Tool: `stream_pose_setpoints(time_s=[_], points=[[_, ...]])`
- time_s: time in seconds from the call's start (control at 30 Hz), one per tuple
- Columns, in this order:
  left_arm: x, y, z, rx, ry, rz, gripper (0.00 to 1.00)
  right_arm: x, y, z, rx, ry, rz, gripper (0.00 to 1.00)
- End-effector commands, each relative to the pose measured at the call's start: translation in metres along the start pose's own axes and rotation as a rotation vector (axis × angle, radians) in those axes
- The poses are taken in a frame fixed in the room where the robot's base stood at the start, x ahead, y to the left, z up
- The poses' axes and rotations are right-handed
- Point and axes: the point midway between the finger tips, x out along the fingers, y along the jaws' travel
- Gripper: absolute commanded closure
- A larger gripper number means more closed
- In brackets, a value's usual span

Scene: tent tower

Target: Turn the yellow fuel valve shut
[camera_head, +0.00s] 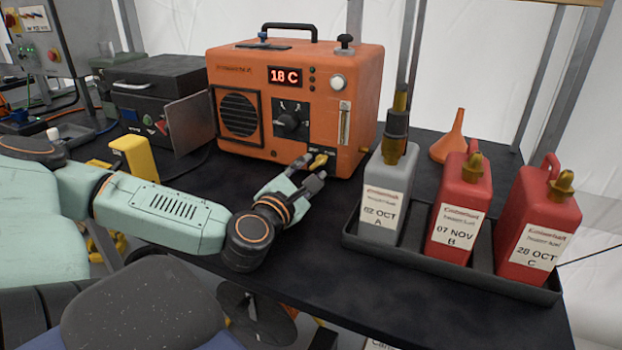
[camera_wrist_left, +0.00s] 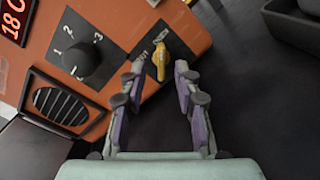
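The orange heater (camera_head: 292,95) stands on the dark table with a display reading 18 C. Its yellow fuel valve (camera_head: 318,161) is low on the front face, near the right corner. In the left wrist view the valve (camera_wrist_left: 160,62) sits on a dark label plate, ahead of and between the fingertips. My left gripper (camera_head: 308,174) is at the valve's front; in the left wrist view the gripper (camera_wrist_left: 157,78) is open, its fingers on either side of the valve's lower end. Contact cannot be told. My right gripper is not in view.
A black tray (camera_head: 450,272) at the right holds a grey can (camera_head: 388,190) and two red cans (camera_head: 460,210). An orange funnel (camera_head: 452,140) stands behind them. A black dial (camera_head: 291,120) is above left of the valve. A black case (camera_head: 155,95) stands left.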

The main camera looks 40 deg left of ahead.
Motion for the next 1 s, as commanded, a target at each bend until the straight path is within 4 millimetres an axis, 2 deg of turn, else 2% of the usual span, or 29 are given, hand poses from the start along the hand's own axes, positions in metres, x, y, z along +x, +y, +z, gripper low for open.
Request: stream_pose_setpoints(time_s=[0.03,0.2,0.57,0.93,1.0], points=[[0.0039,-0.0009,-0.0013,0.000,-0.002,0.003,0.68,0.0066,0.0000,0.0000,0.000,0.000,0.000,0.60],[0.0113,-0.0001,0.0000,-0.001,-0.002,0.000,0.68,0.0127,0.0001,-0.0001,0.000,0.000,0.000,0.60],[0.0131,0.0010,0.0008,-0.001,0.000,0.000,0.68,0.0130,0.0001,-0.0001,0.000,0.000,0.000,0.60],[0.0128,0.0008,0.0004,0.000,0.000,0.000,0.99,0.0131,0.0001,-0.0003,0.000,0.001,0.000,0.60],[0.0128,0.0008,0.0003,0.000,0.001,0.000,1.00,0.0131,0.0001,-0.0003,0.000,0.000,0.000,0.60]])
